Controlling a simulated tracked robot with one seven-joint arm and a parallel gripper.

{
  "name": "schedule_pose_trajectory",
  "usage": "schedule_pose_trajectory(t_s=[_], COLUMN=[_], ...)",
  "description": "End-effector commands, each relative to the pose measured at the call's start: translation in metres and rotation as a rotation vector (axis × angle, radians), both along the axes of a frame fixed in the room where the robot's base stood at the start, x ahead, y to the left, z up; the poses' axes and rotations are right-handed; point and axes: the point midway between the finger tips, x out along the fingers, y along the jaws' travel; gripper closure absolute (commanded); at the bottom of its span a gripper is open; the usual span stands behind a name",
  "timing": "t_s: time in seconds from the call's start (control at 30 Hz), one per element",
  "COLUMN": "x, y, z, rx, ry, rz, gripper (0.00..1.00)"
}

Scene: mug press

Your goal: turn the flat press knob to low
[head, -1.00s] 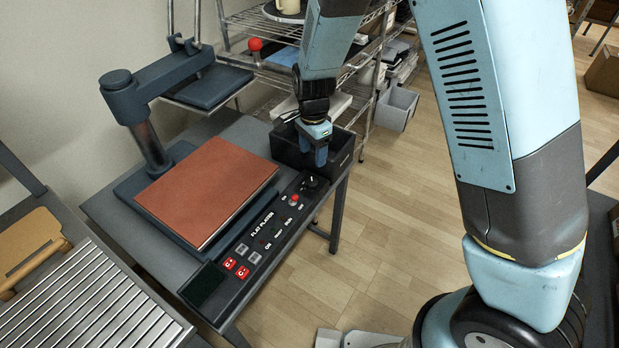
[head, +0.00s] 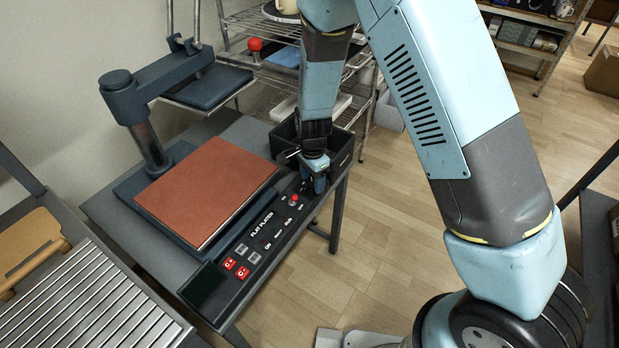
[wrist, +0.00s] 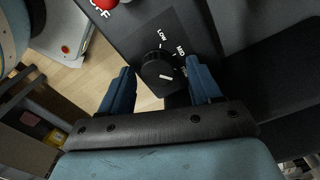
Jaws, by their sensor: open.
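The press knob (wrist: 152,62) is round and black, on the dark control panel, and shows between my fingers in the wrist view. A white pointer mark on it lies toward its lower right, away from the LOW label. LOW and MID are printed above and right of it; a further label is partly hidden by the right finger. My gripper (wrist: 161,76) is open, its blue fingers either side of the knob with visible gaps. In the head view my gripper (head: 318,184) is over the far end of the panel (head: 238,290) and hides most of the knob.
The flat press (head: 205,190) with its brown pad stands left of the panel. A red button (head: 293,198) sits close to my gripper. A black bin (head: 342,146) is just behind it.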

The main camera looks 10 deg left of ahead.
Motion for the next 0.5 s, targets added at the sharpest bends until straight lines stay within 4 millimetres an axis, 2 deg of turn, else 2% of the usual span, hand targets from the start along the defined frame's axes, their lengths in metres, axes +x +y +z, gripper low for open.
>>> schedule_pose_trajectory(t_s=[0.1, 0.5], x=[-0.0001, 0.0001], y=[0.0002, 0.0006], z=[0.0002, 0.0005], rx=[0.0, 0.001], ry=[0.0, -0.001], rz=[0.0, 0.001], gripper=[0.37, 0.75])
